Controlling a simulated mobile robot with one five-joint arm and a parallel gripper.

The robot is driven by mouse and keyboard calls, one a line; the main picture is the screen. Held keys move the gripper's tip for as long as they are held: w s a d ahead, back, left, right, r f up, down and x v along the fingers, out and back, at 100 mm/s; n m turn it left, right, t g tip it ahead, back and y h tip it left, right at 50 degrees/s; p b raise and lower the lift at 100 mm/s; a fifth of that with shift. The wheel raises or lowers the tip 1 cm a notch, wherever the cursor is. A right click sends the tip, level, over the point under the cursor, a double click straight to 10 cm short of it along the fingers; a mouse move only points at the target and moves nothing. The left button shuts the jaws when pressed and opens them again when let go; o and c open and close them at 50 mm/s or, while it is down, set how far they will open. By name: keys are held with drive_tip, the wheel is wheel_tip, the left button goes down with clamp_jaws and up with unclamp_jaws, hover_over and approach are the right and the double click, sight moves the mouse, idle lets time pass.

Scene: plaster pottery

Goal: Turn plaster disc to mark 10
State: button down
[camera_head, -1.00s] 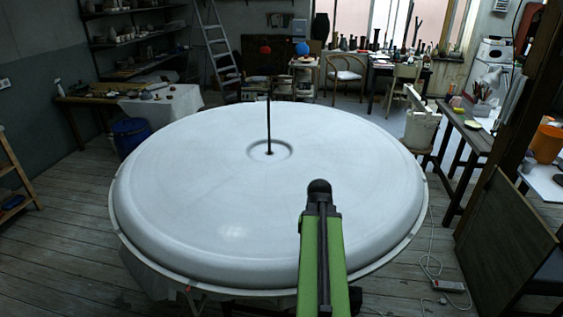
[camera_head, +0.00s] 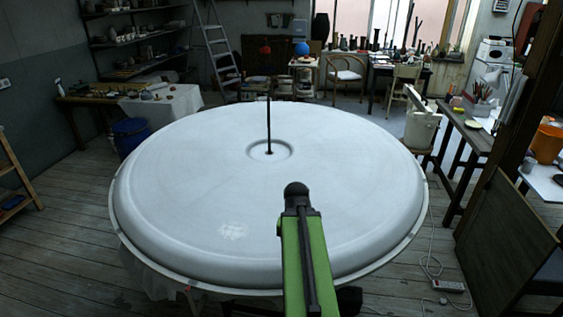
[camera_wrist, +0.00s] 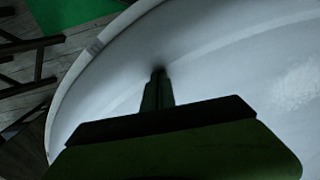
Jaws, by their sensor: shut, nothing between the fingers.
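The large white plaster disc (camera_head: 190,190) fills the middle of the head view, with a round recess (camera_head: 269,150) at its centre and a thin dark rod (camera_head: 268,110) standing upright in it. My green arm reaches over the disc's near part, right of centre. In the wrist view my gripper (camera_wrist: 158,76) is shut and empty, its tips at the disc's pale surface (camera_wrist: 225,50) near the rim. A dark shadow lies at the tips; I cannot tell whether they touch. In the head view the fingers are hidden behind my arm. I cannot make out any numbered mark.
A workbench (camera_head: 470,140) and a white bucket (camera_head: 421,130) stand to the right, with a power strip (camera_head: 449,286) and cable on the floor. A blue bin (camera_head: 130,135) and a wooden ladder shelf (camera_head: 15,175) are at the left. The disc top is otherwise clear.

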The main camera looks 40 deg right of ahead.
sight(211, 252)
drive_tip(key=shift+w+a, duration=0.6)
drive_tip(key=shift+a, duration=0.2)
drive_tip(key=shift+w+a+f, duration=0.1)
drive_tip(key=shift+w+a, duration=0.8)
drive_tip(key=shift+a, duration=0.3)
drive_tip(key=shift+w+a+r, duration=0.1)
drive_tip(key=shift+w+a, duration=0.8)
drive_tip(key=shift+a, duration=0.25)
drive_tip(key=shift+w+a+f, duration=0.1)
drive_tip(key=shift+w+a, duration=0.8)
drive_tip(key=shift+a, duration=0.3)
drive_tip(key=shift+w+a+r, duration=0.1)
drive_tip(key=shift+w+a, duration=1.35)
drive_tip(key=shift+w, duration=0.3)
drive_tip(key=shift+w+a+r, duration=0.1)
drive_tip(key=shift+w+a, duration=1.35)
drive_tip(key=shift+w, duration=0.3)
drive_tip(key=shift+w+a+f, duration=0.1)
drive_tip(key=shift+w+a, duration=0.8)
drive_tip(key=shift+w, duration=0.3)
drive_tip(key=shift+w+a, duration=0.85)
drive_tip(key=shift+w, duration=0.3)
drive_tip(key=shift+w+a+f, duration=0.1)
drive_tip(key=shift+w+a, duration=0.8)
drive_tip(key=shift+w, duration=0.3)
